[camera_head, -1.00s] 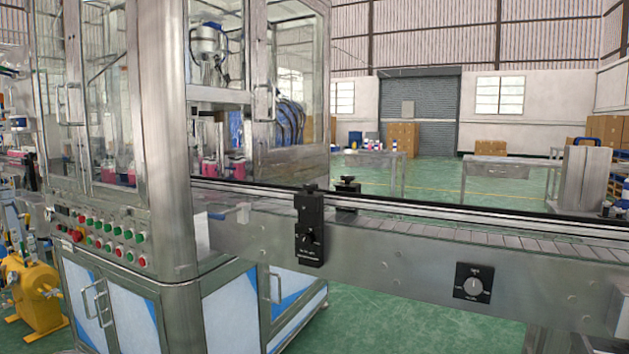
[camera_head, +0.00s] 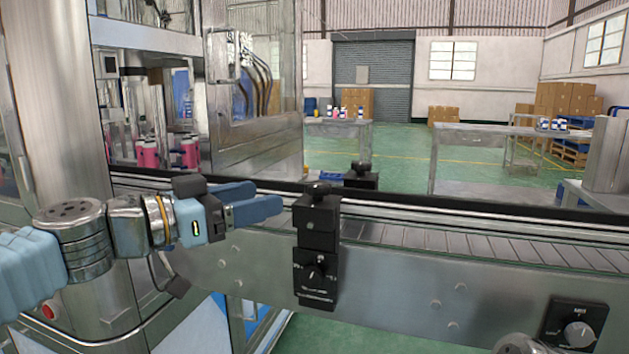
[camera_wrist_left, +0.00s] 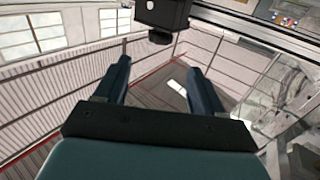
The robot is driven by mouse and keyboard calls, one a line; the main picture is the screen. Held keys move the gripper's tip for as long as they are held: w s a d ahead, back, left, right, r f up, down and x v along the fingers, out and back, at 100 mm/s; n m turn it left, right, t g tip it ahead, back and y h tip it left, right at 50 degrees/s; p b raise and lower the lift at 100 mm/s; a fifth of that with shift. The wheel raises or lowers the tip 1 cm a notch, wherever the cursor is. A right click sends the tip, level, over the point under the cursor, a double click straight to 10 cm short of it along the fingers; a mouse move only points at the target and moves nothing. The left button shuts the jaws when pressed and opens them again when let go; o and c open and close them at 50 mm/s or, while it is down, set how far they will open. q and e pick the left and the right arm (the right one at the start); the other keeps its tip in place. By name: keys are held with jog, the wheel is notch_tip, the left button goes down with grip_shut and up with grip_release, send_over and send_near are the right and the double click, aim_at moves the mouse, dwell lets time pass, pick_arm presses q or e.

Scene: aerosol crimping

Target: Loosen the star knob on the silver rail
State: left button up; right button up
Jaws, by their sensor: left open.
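A black clamp block (camera_head: 317,240) is fixed on the front of the silver rail (camera_head: 400,278). A dark knob (camera_head: 318,188) sits on top of the block; its star shape is too small to make out. My left gripper (camera_head: 268,198) reaches in from the left with its blue fingers apart and empty. Its tips point at the knob and stop a little left of it, at about its height. In the left wrist view, the block (camera_wrist_left: 162,12) and its knob (camera_wrist_left: 160,37) show upside down, beyond the open fingers (camera_wrist_left: 160,68). My right gripper is not in view.
A second black block with a knob (camera_head: 361,174) stands across the conveyor belt (camera_head: 480,245). A dial box (camera_head: 576,327) is on the rail at the lower right. The machine's glass door (camera_head: 255,90) stands behind my left gripper. The space above the belt to the right is clear.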

aim_at(308, 187)
pick_arm(q)
jog(key=b+x, duration=0.1)
jog(key=x, duration=1.1)
jog(key=shift+f, duration=0.1)
jog(key=c, duration=1)
jog(key=shift+o, duration=0.2)
